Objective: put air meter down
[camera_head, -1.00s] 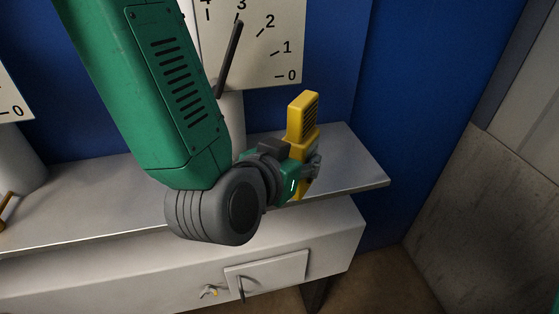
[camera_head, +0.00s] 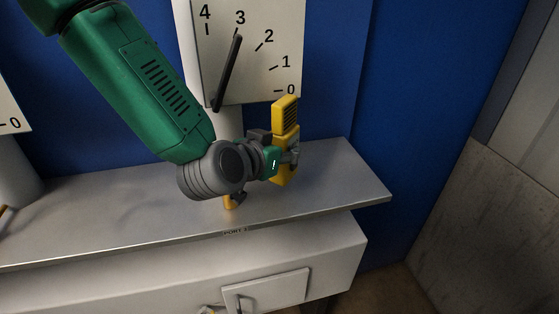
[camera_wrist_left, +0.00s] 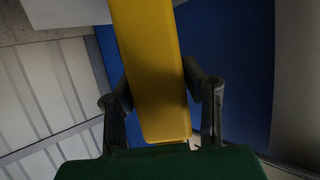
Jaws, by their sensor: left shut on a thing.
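The air meter is a yellow, upright, box-like device with dark slots near its top (camera_head: 285,115). My left gripper (camera_head: 288,158) is shut on it, above the grey shelf at its right part. I cannot tell whether the meter's bottom touches the shelf. In the left wrist view the yellow meter (camera_wrist_left: 150,70) fills the middle between the two dark fingers of the left gripper (camera_wrist_left: 160,100). My right gripper is not in view.
The grey metal shelf (camera_head: 340,180) has clear room at its right end. A large dial (camera_head: 250,50) with a dark needle stands behind my arm. A yellow-orange piece (camera_head: 230,201) shows below my wrist. A blue wall (camera_head: 420,90) is behind.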

